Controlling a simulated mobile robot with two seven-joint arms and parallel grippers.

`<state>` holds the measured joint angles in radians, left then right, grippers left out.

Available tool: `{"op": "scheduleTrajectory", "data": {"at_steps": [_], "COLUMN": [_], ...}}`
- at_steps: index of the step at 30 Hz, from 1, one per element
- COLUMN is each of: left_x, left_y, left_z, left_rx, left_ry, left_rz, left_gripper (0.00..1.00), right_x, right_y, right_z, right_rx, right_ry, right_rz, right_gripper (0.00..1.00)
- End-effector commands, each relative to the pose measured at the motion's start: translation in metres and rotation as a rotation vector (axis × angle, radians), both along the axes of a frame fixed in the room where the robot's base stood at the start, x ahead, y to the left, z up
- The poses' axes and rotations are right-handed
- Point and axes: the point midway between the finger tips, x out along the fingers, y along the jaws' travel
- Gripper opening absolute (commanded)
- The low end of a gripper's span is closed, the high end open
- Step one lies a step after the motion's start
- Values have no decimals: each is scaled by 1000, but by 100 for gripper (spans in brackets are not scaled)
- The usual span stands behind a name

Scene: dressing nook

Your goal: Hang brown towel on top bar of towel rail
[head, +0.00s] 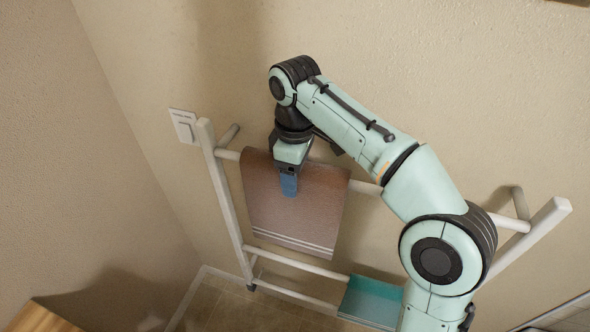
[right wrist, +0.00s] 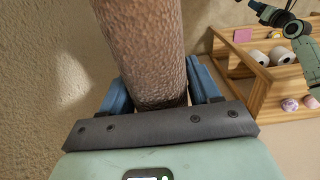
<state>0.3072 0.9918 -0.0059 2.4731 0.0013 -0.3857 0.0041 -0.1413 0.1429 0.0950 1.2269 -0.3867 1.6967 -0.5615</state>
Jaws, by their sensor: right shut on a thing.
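The brown towel (head: 295,210) hangs draped over the top bar (head: 364,188) of the white towel rail (head: 228,205), towards its left end. Its front part hangs down, with pale stripes near the lower edge. My right gripper (head: 289,185) is at the upper front of the towel, shut on it. In the right wrist view the brown towel (right wrist: 155,50) rises between the blue fingers of my right gripper (right wrist: 165,95). The fingertips are partly hidden by the cloth. My left gripper does not show.
A teal towel (head: 371,302) hangs on a lower bar. A white switch plate (head: 184,126) is on the wall left of the rail. In the right wrist view, a wooden shelf (right wrist: 262,78) holds several rolls. The top bar is bare right of the brown towel.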

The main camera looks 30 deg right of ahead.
Motion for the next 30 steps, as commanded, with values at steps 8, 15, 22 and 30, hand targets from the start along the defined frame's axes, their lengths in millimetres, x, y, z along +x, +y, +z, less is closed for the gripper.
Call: {"op": "scheduleTrajectory", "data": {"at_steps": [8, 15, 22, 30], "left_x": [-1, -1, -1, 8], "left_y": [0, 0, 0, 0], "left_z": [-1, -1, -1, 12], "left_rx": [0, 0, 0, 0], "left_ry": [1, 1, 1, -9], "left_rz": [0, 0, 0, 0], "left_gripper": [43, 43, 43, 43], "right_x": [0, 0, 0, 1], "right_y": [0, 0, 0, 0], "right_z": [-2, -2, -3, 25], "right_rx": [0, 0, 0, 0], "right_ry": [-1, 0, 0, -4], "right_rz": [0, 0, 0, 0], "right_gripper": [9, 91, 91, 91]}}
